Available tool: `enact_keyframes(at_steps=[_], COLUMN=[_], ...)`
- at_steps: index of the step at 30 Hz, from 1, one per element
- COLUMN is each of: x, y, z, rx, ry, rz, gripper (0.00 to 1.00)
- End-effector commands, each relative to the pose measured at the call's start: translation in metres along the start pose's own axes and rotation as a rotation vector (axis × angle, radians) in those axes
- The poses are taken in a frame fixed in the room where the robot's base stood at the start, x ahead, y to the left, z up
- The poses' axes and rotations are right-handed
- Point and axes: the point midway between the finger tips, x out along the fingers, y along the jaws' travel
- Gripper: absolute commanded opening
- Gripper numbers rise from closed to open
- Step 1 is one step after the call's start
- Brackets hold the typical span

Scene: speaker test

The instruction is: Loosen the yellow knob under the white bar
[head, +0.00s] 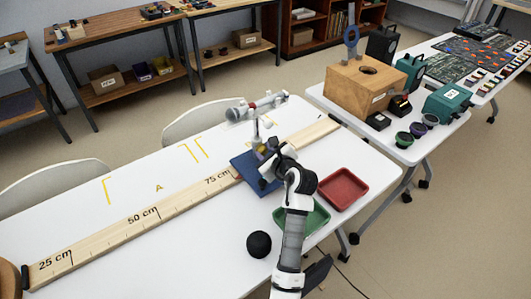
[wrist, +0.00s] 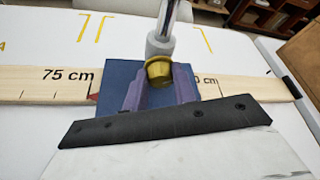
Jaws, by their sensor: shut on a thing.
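The yellow knob (wrist: 158,68) sits at the foot of a metal post with a white collar (wrist: 161,45), in the middle of the wrist view. My gripper (wrist: 159,85) has its two purple fingers on either side of the knob, shut on it. The fingers cover part of its sides. In the head view my gripper (head: 264,158) reaches the stand from the front right, and the knob is mostly hidden. The white bar (head: 258,106) lies across the top of the post, above the knob. The stand rests on a blue base plate (head: 246,165).
A long wooden rule (head: 130,218) runs along the white table, passing the blue base. The table behind the rule is mostly clear.

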Motion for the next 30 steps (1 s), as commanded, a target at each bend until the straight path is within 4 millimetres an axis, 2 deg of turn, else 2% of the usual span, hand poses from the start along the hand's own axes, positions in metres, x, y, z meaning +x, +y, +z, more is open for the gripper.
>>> enact_keyframes(at_steps=[9, 10, 15, 25, 30], x=[0.0, 0.0, 0.0, -0.004, -0.028], y=[0.0, 0.0, 0.0, 0.0, 0.0], z=[0.001, 0.001, 0.0, -0.001, -0.002], rx=[0.0, 0.0, 0.0, 0.001, 0.0], ry=[-0.001, -0.001, -0.001, 0.0, -0.001], rz=[-0.001, -0.001, 0.0, -0.001, -0.003], gripper=[0.04, 0.29, 0.49, 0.49, 0.49])
